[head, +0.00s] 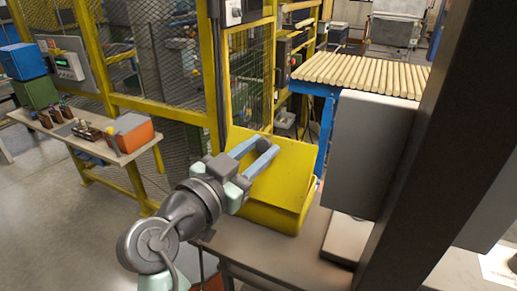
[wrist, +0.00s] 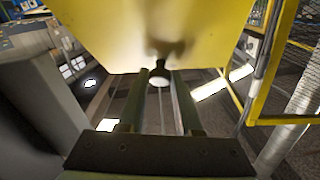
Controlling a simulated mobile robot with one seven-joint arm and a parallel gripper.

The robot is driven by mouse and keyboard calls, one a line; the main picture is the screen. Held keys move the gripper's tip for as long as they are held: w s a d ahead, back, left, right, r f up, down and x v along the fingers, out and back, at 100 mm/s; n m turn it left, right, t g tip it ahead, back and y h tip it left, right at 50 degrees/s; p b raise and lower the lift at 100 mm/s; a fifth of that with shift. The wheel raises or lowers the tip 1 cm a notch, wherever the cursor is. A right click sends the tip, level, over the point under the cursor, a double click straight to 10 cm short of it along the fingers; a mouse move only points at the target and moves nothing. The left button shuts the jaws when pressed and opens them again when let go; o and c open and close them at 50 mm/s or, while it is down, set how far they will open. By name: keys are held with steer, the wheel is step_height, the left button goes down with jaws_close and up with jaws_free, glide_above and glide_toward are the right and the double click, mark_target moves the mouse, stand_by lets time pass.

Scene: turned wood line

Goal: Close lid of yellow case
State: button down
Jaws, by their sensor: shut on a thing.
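The yellow case (head: 272,216) stands on a grey-brown table, with its broad yellow lid (head: 285,178) sloping above the body. I cannot tell how wide any gap between lid and body is. My gripper (head: 268,146) reaches over the lid from the left in the head view, its blue fingers near the lid's far part. In the wrist view the lid (wrist: 115,30) fills the top, and my gripper (wrist: 160,82) has its fingers on either side of a small dark knob (wrist: 160,73) at the lid's lower edge. The inside of the case is hidden.
The case's table (head: 265,252) has bare surface in front. A grey box-like panel (head: 368,150) stands close on the right. A yellow mesh fence (head: 250,85) rises behind. A roller conveyor (head: 360,73) lies beyond, and a workbench (head: 90,140) is at left.

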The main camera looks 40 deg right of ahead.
steer(key=shift+d+r, duration=0.1)
steer(key=shift+r, duration=0.05)
steer(key=shift+w+d+y+p, duration=0.25)
steer(key=shift+d+y+p, duration=0.35)
steer(key=shift+p, duration=0.15)
steer(key=shift+w+d+f+g+y+p, duration=0.1)
steer(key=shift+w+d+g+y+p, duration=0.15)
steer(key=shift+d+y+p, duration=0.3)
steer(key=shift+w+d+f+g+y+p, duration=0.1)
steer(key=shift+w+d+g+y+p, duration=0.2)
steer(key=shift+y+p, duration=0.3)
steer(key=w+d+f+y, duration=0.1)
steer(key=d+f+y, duration=0.2)
steer(key=d+f, duration=0.1)
steer(key=shift+w+d+f+n+g+b, duration=0.25)
steer(key=shift+f+n+g+b, duration=0.2)
steer(key=shift+f, duration=0.3)
